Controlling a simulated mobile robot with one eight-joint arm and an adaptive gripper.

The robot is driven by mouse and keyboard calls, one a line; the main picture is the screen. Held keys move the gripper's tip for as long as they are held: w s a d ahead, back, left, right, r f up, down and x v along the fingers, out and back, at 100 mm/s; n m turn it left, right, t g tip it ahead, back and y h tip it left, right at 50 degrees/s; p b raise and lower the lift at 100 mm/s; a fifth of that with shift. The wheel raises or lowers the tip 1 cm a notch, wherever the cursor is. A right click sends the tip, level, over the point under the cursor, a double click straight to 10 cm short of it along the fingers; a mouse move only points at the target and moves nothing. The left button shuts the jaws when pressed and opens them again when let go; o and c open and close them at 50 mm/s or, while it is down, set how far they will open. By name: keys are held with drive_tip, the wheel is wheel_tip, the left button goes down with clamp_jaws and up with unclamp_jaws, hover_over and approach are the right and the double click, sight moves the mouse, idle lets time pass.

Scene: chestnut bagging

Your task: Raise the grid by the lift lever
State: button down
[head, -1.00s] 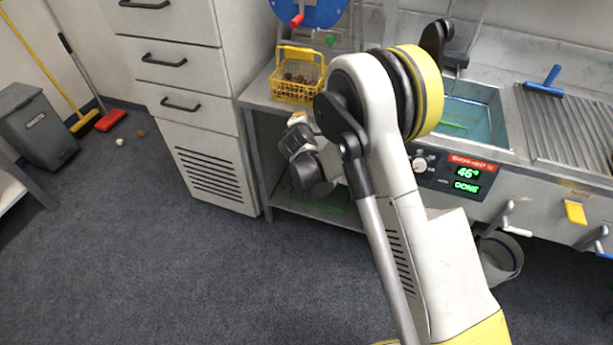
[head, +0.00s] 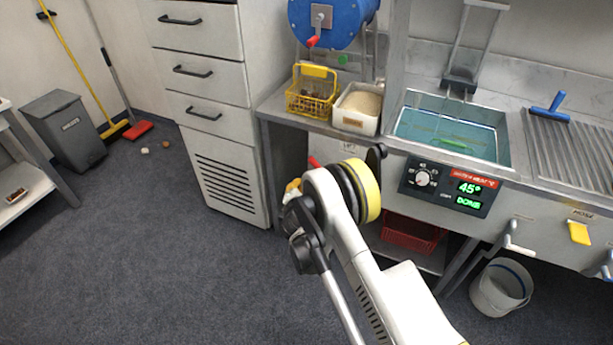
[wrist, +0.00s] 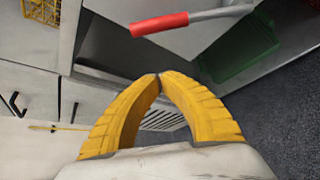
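The lift lever's red handle (head: 314,161) shows at the bench front, just left of my arm, by a label (head: 349,147) that seems to read LIFT. In the wrist view the red handle (wrist: 160,24) on its grey rod lies beyond my fingertips, apart from them. My gripper (wrist: 158,76) has its yellow fingertips together with nothing between them. In the head view it is mostly hidden behind my arm. The water tank (head: 508,150) holds blue-green water; a metal frame (head: 470,48) rises at its back. I cannot make out the grid clearly under the water.
A yellow basket (head: 312,92) and a white bin (head: 358,108) stand on the bench left of the tank. A control panel (head: 447,186) shows 45° and DONE. A red crate (head: 412,233) is below, a bucket (head: 501,288) on the floor. The floor at left is open.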

drive_tip(key=d+b+x, duration=0.1)
drive_tip(key=b+x, duration=0.3)
drive_tip(key=x, duration=0.6)
drive_tip(key=d+r, duration=0.2)
drive_tip(key=r, duration=0.1)
drive_tip(key=shift+s, duration=0.3)
drive_tip(key=shift+d+r, duration=0.1)
drive_tip(key=shift+s+d+r, duration=0.1)
drive_tip(key=shift+d+r, duration=0.1)
drive_tip(key=shift+r, duration=0.05)
drive_tip(key=shift+d+r, duration=0.1)
drive_tip(key=shift+r, duration=0.05)
